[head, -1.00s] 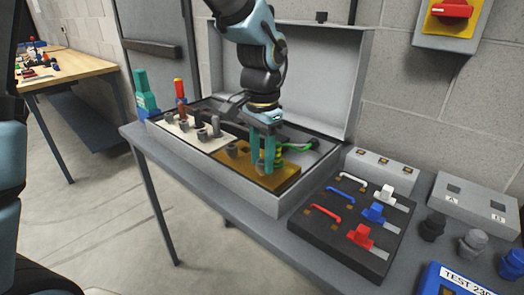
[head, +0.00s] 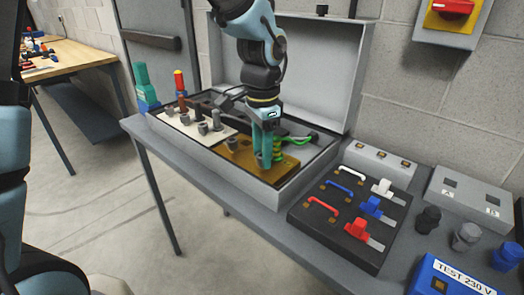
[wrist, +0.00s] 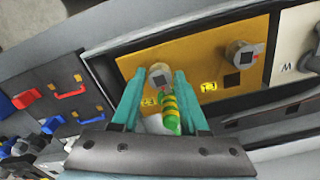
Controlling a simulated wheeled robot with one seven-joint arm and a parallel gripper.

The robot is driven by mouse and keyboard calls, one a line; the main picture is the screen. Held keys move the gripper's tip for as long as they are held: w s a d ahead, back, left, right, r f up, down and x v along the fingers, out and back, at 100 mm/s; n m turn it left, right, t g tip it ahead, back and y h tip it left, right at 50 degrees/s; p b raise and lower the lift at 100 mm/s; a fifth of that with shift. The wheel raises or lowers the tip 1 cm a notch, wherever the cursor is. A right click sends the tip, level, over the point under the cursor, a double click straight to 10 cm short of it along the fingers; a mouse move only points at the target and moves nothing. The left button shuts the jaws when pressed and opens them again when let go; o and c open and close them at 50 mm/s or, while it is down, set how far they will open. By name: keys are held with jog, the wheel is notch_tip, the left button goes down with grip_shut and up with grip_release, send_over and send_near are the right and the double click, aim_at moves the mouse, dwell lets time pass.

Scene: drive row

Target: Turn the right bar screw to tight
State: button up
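The brass bar (head: 240,154) lies in the open grey case and carries two round grey screws with dark square sockets. The right bar screw (wrist: 160,76) shows between my fingertips in the wrist view; in the head view my fingers hide it. The left bar screw (head: 232,143) stands free, and it also shows in the wrist view (wrist: 240,53). My gripper (head: 266,160) points down over the right end of the bar. In the wrist view my gripper (wrist: 161,72) is open, with a finger on each side of the right screw and narrow gaps visible. Whether the fingers touch it is unclear.
A green-yellow cable (wrist: 171,108) runs close beside the right screw and between my fingers. The case's raised lid (head: 325,75) stands behind my arm. A white block (head: 200,123) with several grey posts lies left of the bar. A black switch panel (head: 340,235) stands to the right.

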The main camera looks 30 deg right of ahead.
jog(key=o, duration=0.3)
jog(key=shift+o, duration=0.2)
notch_tip(320, 180, up, 11)
jog(key=b, duration=0.1)
dwell(0.3)
jog(key=shift+f, duration=0.1)
jog(key=w+a+f+n, duration=0.3)
jog(key=w+a+n, duration=0.25)
jog(key=a, duration=0.45)
jog(key=w+a+f+n, duration=0.4)
jog(key=w+a, duration=0.2)
jog(key=a, duration=0.3)
jog(key=a+f+n, duration=0.2)
jog(key=a+n, duration=0.2)
jog(key=a, duration=0.4)
jog(key=s+a+f+n+t, duration=0.1)
jog(key=a+f+n, duration=0.1)
jog(key=a+n, duration=0.3)
jog(key=a, duration=0.4)
jog(key=shift+a+f+t, duration=0.15)
jog(key=shift+f+t, duration=0.05)
jog(key=shift+t, duration=0.1)
